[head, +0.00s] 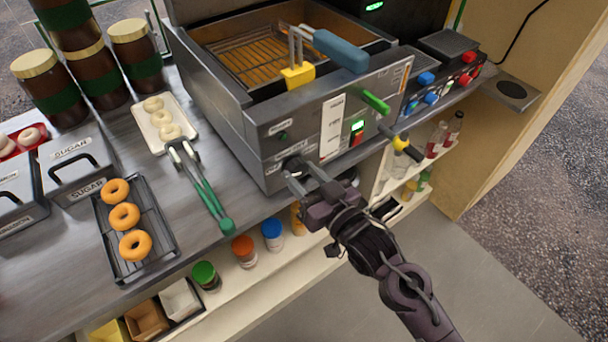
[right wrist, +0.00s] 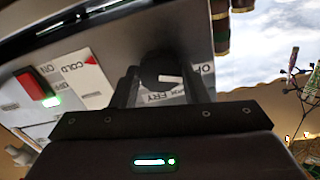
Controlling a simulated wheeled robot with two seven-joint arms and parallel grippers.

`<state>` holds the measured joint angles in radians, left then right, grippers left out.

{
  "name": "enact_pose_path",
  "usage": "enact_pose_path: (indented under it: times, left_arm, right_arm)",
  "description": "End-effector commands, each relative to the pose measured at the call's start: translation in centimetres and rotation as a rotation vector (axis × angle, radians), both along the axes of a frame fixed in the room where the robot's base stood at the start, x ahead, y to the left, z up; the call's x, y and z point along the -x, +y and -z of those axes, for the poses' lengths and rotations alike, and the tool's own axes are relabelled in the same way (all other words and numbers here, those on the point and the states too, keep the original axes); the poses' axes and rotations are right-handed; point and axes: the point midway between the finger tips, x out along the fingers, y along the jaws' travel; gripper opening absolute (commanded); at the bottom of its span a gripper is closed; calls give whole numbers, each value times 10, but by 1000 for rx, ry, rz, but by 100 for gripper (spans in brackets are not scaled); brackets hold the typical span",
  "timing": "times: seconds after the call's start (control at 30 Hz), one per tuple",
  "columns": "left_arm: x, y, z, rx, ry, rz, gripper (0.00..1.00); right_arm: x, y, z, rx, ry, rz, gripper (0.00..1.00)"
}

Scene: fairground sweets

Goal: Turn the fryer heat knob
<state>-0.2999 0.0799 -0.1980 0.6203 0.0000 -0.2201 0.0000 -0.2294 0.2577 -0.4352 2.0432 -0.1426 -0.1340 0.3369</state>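The fryer (head: 255,120) is a grey metal box with a wire basket in its well. Its black heat knob (head: 293,163) sits low on the front panel, mostly hidden by my right gripper (head: 305,180). In the right wrist view the knob (right wrist: 160,72) is between the two dark fingers of that gripper (right wrist: 160,88), which appear closed against its sides. The knob's white mark points right in that view. Labels reading OFF and FRY show beside it, upside down. My left gripper is not in view.
A red switch (right wrist: 38,88) with a green light and a COLD gauge label (right wrist: 80,77) are beside the knob. A green handle (head: 376,103) and yellow-black handle (head: 406,149) stick out nearby. Tongs (head: 203,190), doughnuts and jars stand left. Shelf bottles (head: 272,232) are below.

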Motion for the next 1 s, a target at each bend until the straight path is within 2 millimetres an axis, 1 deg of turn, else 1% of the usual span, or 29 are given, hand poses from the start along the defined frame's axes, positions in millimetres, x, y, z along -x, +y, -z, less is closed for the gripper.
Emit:
enact_pose_path:
  times: [0.03, 0.1, 0.13, 0.33, 0.47, 0.67, 1.0]
  left_arm:
    - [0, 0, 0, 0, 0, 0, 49]
    - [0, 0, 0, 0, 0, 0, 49]
    - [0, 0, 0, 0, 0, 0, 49]
    - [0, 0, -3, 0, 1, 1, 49]
    - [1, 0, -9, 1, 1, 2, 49]
    - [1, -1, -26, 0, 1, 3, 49]
    - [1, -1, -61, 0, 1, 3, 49]
  right_arm:
    - [0, 0, 0, 0, 0, 0, 29]
    - [0, 0, 0, 0, 0, 1, 20]
    - [0, 0, 0, 0, 0, 1, 18]
    - [0, 0, -1, -13, 10, 1, 18]
    - [0, 0, -3, -45, 33, 0, 18]
    - [0, 0, -5, -145, 105, 2, 18]
    - [0, 0, -6, -398, 290, 2, 18]
